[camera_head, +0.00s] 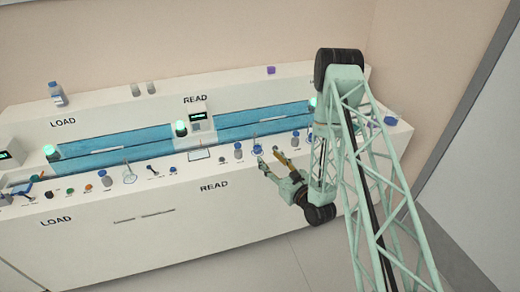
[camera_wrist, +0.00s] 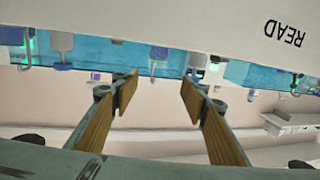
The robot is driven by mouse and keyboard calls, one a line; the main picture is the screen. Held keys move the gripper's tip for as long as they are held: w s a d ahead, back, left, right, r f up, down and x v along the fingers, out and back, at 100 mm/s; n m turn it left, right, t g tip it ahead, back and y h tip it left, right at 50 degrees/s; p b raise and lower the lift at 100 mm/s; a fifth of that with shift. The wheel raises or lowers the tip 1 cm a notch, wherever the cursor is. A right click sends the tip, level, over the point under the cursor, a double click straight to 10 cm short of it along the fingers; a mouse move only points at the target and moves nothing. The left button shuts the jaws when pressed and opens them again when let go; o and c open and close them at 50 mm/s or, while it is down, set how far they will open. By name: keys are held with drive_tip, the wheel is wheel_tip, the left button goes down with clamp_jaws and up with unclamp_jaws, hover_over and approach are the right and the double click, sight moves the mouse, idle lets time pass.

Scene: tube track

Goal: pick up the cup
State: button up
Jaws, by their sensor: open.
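A small clear vessel with blue in it, which looks like the cup (camera_head: 257,143), stands on the front ledge of the white bench, right of the middle. My gripper (camera_head: 270,159) is just in front of it at the bench's front edge, fingers spread and nothing between them. In the wrist view, which shows the bench upside down, my gripper (camera_wrist: 159,88) has two tan-padded fingers wide apart. A clear vessel, likely the same cup (camera_wrist: 158,58), shows beyond and between the fingertips, partly hidden by the bench edge. I see no contact.
The bench (camera_head: 140,232) carries a grey bottle with a blue cap (camera_head: 238,150) left of the cup, a clear beaker (camera_head: 129,173) farther left, and several small caps and bottles. A blue channel (camera_head: 265,121) runs behind. The floor in front is clear.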

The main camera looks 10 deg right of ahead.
sight(260, 148)
drive_tip(key=shift+s+d+f+t, duration=0.3)
drive_tip(key=shift+s+d+f, duration=0.1)
drive_tip(key=shift+s+f, duration=0.3)
drive_tip(key=shift+x, duration=4.3)
drive_tip(key=shift+w, duration=0.1)
drive_tip(key=shift+b+x, duration=0.5)
drive_tip(key=shift+x, duration=2)
drive_tip(key=shift+d, duration=0.15)
drive_tip(key=shift+c, duration=0.5)
drive_tip(key=c, duration=0.8)
